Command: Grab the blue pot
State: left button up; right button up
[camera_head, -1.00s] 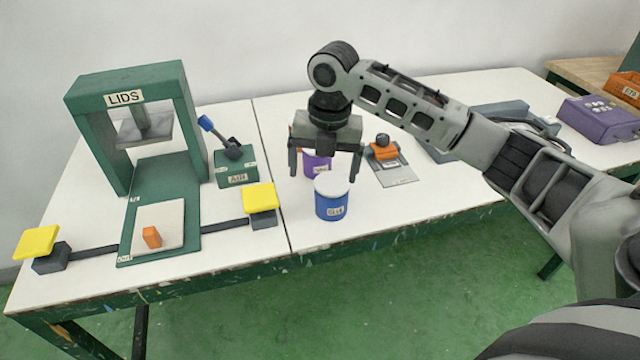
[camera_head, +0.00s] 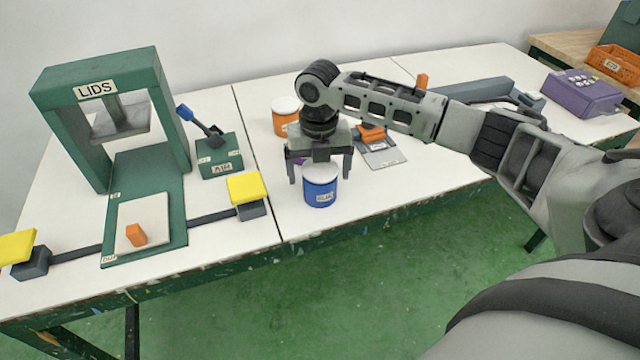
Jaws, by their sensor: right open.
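The blue pot (camera_head: 320,192) has a white lid and a small label. It stands upright on the white table near its front edge. My right gripper (camera_head: 320,178) is open, pointing down, with one finger on each side of the pot's upper part in the picture. The gripper's palm hides part of the lid. I cannot tell whether the fingers touch the pot. My left gripper is not in view.
An orange pot (camera_head: 285,115) stands behind the gripper, with a sliver of purple below it. A green press marked LIDS (camera_head: 97,92), a lever box (camera_head: 219,160) and yellow pads (camera_head: 246,187) stand left. A purple box (camera_head: 580,97) sits far right.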

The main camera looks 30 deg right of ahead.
notch_tip(320, 180, down, 4)
jog(key=shift+s+f, duration=0.1)
jog(key=shift+f, duration=0.05)
jog(key=shift+d, duration=0.1)
jog(key=c, duration=1.2)
jog(key=shift+c, duration=0.5)
